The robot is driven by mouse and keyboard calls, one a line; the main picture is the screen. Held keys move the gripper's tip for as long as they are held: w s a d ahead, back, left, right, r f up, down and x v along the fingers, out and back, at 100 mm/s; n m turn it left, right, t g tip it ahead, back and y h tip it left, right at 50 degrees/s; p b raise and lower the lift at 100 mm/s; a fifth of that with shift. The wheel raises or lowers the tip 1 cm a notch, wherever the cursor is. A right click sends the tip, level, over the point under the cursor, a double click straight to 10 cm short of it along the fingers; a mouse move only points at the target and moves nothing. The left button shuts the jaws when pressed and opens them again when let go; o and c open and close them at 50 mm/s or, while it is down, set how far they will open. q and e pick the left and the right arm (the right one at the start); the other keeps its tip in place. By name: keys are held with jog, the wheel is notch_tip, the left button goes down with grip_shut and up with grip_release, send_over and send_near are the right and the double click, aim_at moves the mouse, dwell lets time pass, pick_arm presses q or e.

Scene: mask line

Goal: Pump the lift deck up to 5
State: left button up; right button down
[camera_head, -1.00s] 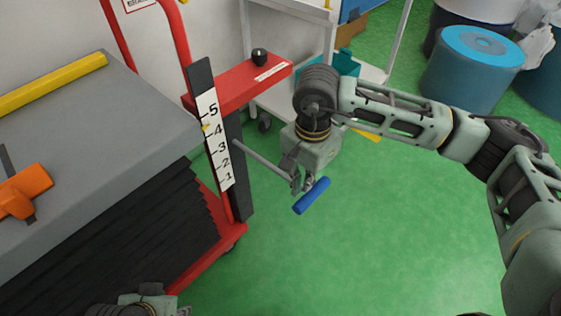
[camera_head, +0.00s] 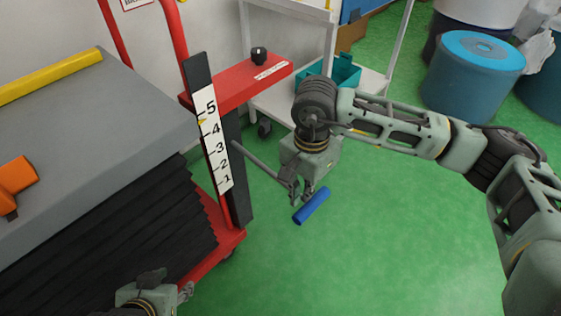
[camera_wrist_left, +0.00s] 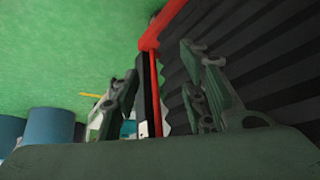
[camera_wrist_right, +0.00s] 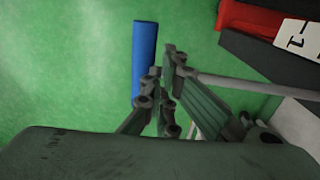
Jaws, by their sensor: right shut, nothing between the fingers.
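The lift deck (camera_head: 120,110) is a grey top over black bellows (camera_head: 130,235). A yellow pointer (camera_head: 201,122) at its edge sits between 4 and 5 on the white scale (camera_head: 215,140). A grey pump lever (camera_head: 255,160) runs from the red frame to a blue grip (camera_head: 311,206), low over the floor. My right gripper (camera_head: 300,196) is shut and empty at the lever's outer end, beside the blue grip; exact contact is unclear. The right wrist view shows the blue grip (camera_wrist_right: 145,60) just beyond the fingertips. My left gripper (camera_wrist_left: 160,65) is open and empty near the bellows.
A red shelf (camera_head: 240,85) with a black knob (camera_head: 259,55) juts from the frame. A white cart (camera_head: 372,85) with a teal bin (camera_head: 340,72) stands behind, blue drums (camera_head: 470,75) at back right. Green floor in front is clear.

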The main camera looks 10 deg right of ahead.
jog(key=shift+f+b, duration=0.4)
jog(key=shift+f, duration=0.1)
jog(key=shift+f+b, duration=0.4)
jog(key=shift+f, duration=0.05)
jog(key=shift+f+b, duration=0.4)
jog(key=shift+f, duration=0.05)
jog(key=shift+w+f+b, duration=0.1)
jog(key=shift+f+b, duration=0.25)
jog(key=shift+f, duration=0.05)
pick_arm(q)
jog(key=w+d+r+t+h, duration=0.2)
jog(key=w+d+r+t, duration=0.2)
jog(key=w+r+t, duration=0.4)
jog(key=w+r, duration=0.3)
jog(key=shift+d+r, duration=0.2)
jog(key=shift+r, duration=0.05)
